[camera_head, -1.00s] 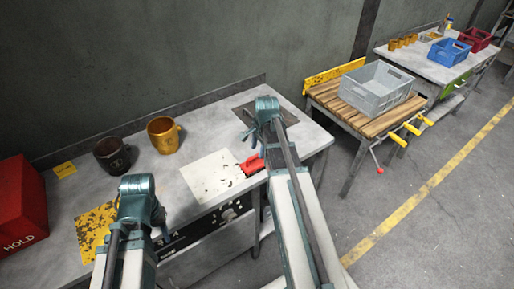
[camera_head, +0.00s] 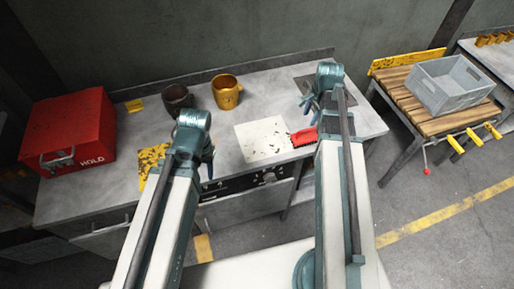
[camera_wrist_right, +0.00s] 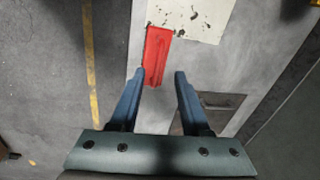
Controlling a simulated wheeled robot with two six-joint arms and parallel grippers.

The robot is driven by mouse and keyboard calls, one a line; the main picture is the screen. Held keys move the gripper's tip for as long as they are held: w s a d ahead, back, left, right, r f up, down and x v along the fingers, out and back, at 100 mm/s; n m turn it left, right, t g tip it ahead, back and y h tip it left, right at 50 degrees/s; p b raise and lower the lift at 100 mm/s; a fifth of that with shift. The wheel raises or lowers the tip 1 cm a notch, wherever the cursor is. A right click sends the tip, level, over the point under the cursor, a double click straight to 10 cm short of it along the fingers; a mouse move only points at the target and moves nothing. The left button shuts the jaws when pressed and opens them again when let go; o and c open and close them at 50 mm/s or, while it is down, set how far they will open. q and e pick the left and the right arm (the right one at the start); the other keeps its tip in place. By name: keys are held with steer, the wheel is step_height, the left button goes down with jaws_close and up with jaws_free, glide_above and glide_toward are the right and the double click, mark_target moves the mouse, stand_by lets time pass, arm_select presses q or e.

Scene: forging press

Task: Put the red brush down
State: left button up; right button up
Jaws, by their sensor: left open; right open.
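The red brush (camera_head: 304,137) lies on the grey bench top at the right edge of a white sheet (camera_head: 263,140) with dark specks. In the right wrist view the brush (camera_wrist_right: 157,55) lies ahead of my right gripper (camera_wrist_right: 159,76), whose two blue fingers are apart with nothing between them. In the head view my right gripper (camera_head: 308,103) is above the bench beside the brush, partly hidden by its own arm. My left gripper (camera_head: 209,165) is open over the front of the bench, mostly hidden behind its wrist.
A dark mug (camera_head: 177,99) and an orange mug (camera_head: 226,91) stand behind the sheet. A red box (camera_head: 68,130) marked HOLD is at the left. A yellow worn patch (camera_head: 151,158) lies near the front. A grey crate (camera_head: 452,86) sits on a wooden table (camera_head: 399,91) at the right.

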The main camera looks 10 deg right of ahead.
steer(key=s+a+n, duration=0.4)
steer(key=a+n, duration=0.2)
steer(key=a, duration=0.3)
steer(key=s+a+n+g+h, duration=0.1)
steer(key=s+a+n, duration=0.4)
steer(key=a+n, duration=0.2)
steer(key=s+a+n+g, duration=0.1)
steer(key=s+a+n, duration=0.4)
steer(key=a, duration=0.7)
steer(key=shift+n, duration=0.8)
steer(key=shift+f, duration=0.15)
step_height(320, 180, down, 5)
steer(key=b, duration=0.5)
